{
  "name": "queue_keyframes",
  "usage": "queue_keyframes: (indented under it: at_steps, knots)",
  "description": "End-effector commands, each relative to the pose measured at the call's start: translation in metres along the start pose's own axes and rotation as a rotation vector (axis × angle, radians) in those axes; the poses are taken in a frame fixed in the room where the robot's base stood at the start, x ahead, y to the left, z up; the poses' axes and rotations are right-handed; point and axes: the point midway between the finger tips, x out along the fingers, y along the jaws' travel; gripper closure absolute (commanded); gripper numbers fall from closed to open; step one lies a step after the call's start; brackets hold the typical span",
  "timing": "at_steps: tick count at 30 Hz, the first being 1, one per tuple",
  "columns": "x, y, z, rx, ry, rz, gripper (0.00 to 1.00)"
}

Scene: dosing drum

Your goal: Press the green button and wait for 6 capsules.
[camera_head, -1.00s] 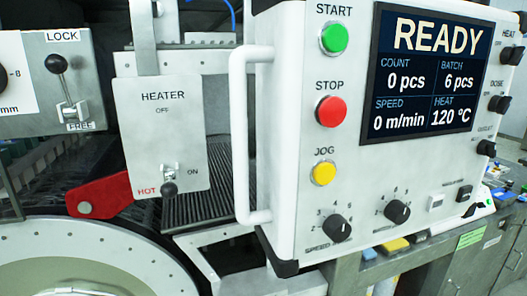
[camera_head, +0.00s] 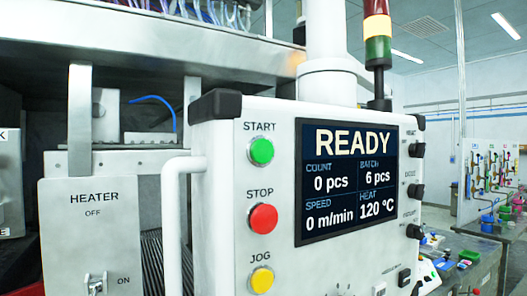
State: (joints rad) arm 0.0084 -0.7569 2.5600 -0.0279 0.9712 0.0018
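The green START button (camera_head: 262,151) is at the upper left of the white control panel (camera_head: 221,215). Below it are the red STOP button (camera_head: 263,218) and the yellow JOG button (camera_head: 261,280). The display (camera_head: 347,180) reads READY, count 0 pcs, batch 6 pcs, speed 0 m/min and heat 120 °C. No capsules can be made out. My gripper is not in view.
A white handle (camera_head: 172,225) juts out along the panel's left side. Left of it is the heater box (camera_head: 85,240) with a toggle switch (camera_head: 96,284). A signal tower (camera_head: 378,45) stands behind the panel. A cluttered bench (camera_head: 470,252) is at right.

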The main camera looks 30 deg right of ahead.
Motion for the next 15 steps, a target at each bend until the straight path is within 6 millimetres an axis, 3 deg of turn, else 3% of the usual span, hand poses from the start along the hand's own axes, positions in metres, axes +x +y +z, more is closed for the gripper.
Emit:
queue_keyframes:
  at_steps: [9,15]
  knots:
    - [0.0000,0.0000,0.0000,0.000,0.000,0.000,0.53]
    - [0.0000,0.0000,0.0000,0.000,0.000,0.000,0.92]
